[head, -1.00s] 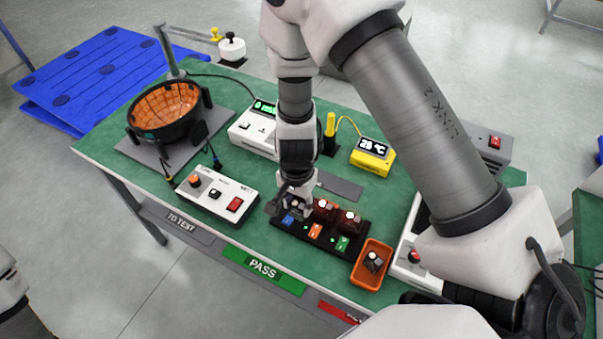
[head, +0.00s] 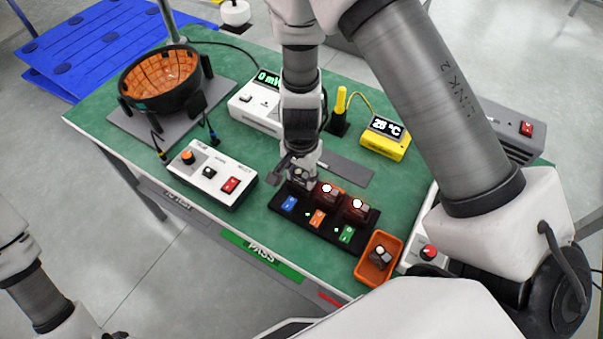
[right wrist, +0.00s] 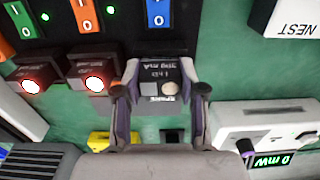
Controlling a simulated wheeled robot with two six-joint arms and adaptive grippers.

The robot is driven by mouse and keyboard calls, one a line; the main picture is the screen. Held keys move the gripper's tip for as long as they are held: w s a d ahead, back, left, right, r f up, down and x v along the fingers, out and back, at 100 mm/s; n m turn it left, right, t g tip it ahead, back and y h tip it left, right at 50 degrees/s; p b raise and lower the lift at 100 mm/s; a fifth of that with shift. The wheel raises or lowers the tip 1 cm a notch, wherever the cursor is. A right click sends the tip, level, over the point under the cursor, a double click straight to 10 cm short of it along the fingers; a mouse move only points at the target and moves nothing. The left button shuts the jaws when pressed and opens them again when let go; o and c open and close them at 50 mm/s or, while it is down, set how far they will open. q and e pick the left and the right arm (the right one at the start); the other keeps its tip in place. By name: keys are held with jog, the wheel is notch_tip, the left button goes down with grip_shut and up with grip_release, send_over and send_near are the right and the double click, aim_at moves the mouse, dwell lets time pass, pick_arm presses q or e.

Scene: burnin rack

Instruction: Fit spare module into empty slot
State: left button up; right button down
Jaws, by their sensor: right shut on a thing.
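My right gripper (right wrist: 160,98) is shut on the dark spare module (right wrist: 160,72), whose top carries a label, a grey square and a pale round spot. In the head view my right gripper (head: 301,178) is at the left end of the black rack (head: 283,209), behind the blue switch (head: 289,203). The module is beside two red-lit modules (head: 328,190), (head: 358,207), which sit behind the orange and green switches. The gripper hides the slot, so I cannot tell whether the module is seated. My left arm shows at the lower left, its gripper out of view.
An orange bin (head: 364,273) with a dark module (head: 380,257) stands right of the rack. A white switch box (head: 208,175) is on the left, a white meter (head: 257,108) and yellow temperature display (head: 384,139) behind. Green table is bare between rack and switch box.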

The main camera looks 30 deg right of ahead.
aim_at(301, 173)
jog(key=shift+d+f, duration=0.1)
jog(key=shift+f, duration=0.25)
jog(key=c, duration=0.7)
grip_release()
jog(key=shift+o, duration=0.2)
jog(key=shift+r, duration=0.1)
notch_tip(301, 173, up, 4)
jog(key=shift+w+r+p, duration=0.1)
jog(key=shift+w+p, duration=0.05)
jog(key=shift+p, duration=0.9)
notch_tip(301, 173, up, 9)
